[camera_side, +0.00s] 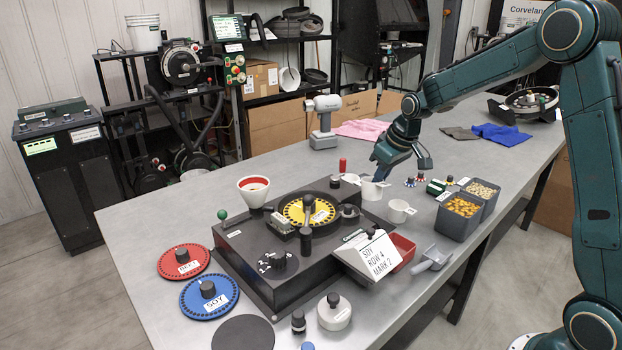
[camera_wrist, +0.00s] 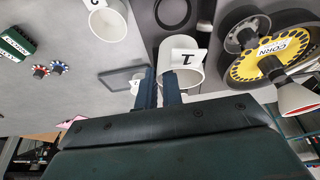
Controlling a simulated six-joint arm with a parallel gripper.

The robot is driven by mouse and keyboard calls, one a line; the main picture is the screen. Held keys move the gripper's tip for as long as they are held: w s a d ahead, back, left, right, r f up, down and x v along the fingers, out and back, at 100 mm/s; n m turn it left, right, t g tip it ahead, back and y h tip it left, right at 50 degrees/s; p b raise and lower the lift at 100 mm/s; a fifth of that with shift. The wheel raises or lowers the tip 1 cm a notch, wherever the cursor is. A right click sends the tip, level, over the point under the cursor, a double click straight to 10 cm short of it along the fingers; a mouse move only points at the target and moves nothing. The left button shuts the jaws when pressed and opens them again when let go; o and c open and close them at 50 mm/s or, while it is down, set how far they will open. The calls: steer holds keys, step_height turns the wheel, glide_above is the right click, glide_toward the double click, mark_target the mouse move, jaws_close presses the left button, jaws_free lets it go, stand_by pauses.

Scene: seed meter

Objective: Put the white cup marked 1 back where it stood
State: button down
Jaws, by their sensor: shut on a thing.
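The white cup marked 1 (camera_wrist: 188,78) is at my gripper's fingertips (camera_wrist: 160,90) in the wrist view, its mouth and its tag facing the camera. My gripper (camera_side: 381,172) is shut on this cup, by its near side. In the side view the cup (camera_side: 371,190) hangs or stands under the fingers, just behind the seed meter; whether its base touches the table I cannot tell. A second white cup, marked 2 (camera_side: 398,212), stands nearer the camera; it also shows in the wrist view (camera_wrist: 108,24).
The black seed meter (camera_side: 262,262) with a yellow corn disc (camera_side: 306,208) is close by. Grey seed bins (camera_side: 456,226), a green block (camera_side: 436,187) and small red and blue knobs (camera_wrist: 56,68) lie to the side.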

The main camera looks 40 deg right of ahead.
step_height(320, 180, up, 3)
steer(key=shift+d+r, duration=0.1)
steer(key=shift+r, duration=0.1)
steer(key=w+d+n+t, duration=0.2)
steer(key=w+d, duration=0.4)
steer(key=d, duration=0.3)
steer(key=shift+w+d+f, duration=0.1)
steer(key=shift+f, duration=1.25)
steer(key=shift+w+d+f, duration=0.1)
steer(key=shift+f, duration=1.2)
steer(key=shift+f, duration=0.25)
steer(key=shift+f, duration=3)
steer(key=shift+f, duration=0.45)
steer(key=c, duration=1.2)
jaws_free()
steer(key=shift+c, duration=0.2)
